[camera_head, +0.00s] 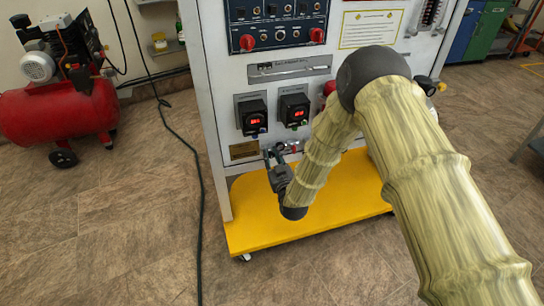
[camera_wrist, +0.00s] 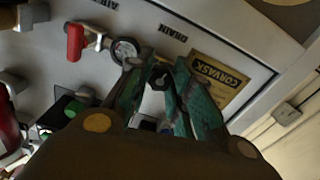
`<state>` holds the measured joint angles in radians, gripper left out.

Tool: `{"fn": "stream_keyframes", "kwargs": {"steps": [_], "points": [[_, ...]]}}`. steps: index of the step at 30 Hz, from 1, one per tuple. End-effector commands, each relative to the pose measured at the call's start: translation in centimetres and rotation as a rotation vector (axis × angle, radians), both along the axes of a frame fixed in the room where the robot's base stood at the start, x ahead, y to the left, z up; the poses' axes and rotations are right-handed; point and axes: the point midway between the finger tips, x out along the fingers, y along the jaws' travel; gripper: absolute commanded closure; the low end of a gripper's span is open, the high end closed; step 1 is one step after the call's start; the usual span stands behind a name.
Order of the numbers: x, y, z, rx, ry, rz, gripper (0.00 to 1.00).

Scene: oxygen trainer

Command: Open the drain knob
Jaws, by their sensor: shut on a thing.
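The drain knob (camera_wrist: 160,79) is a small dark knob on the pale panel, below the printed DRAIN label (camera_wrist: 173,33) in the wrist view. My gripper (camera_wrist: 157,70) has its two green-toned fingers on either side of the knob, shut on it. The fingers partly hide the knob, so its turn angle is hard to read. In the head view my gripper (camera_head: 272,158) reaches the low part of the trainer panel (camera_head: 218,110), and the knob cannot be made out there.
Two red digital displays (camera_head: 293,110) are above my gripper. The yellow base (camera_head: 245,225) juts out below. A red compressor (camera_head: 60,112) and a black floor cable (camera_head: 200,200) are left.

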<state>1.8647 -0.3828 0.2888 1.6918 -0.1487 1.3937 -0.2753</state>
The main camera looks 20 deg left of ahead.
Motion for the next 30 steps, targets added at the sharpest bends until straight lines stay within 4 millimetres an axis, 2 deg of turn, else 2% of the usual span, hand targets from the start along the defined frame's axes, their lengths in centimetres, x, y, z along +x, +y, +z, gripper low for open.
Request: {"fn": "stream_keyframes", "kwargs": {"steps": [11, 26, 27, 30], "points": [[-0.25, 0.05, -0.34, -0.113, -0.069, 0.003, 1.00], [-0.26, 0.02, -0.38, -0.125, -0.076, 0.002, 1.00], [-0.26, 0.02, -0.38, -0.125, -0.076, 0.002, 0.71], [-0.21, 0.00, -0.33, -0.124, -0.077, 0.001, 0.55]]}}
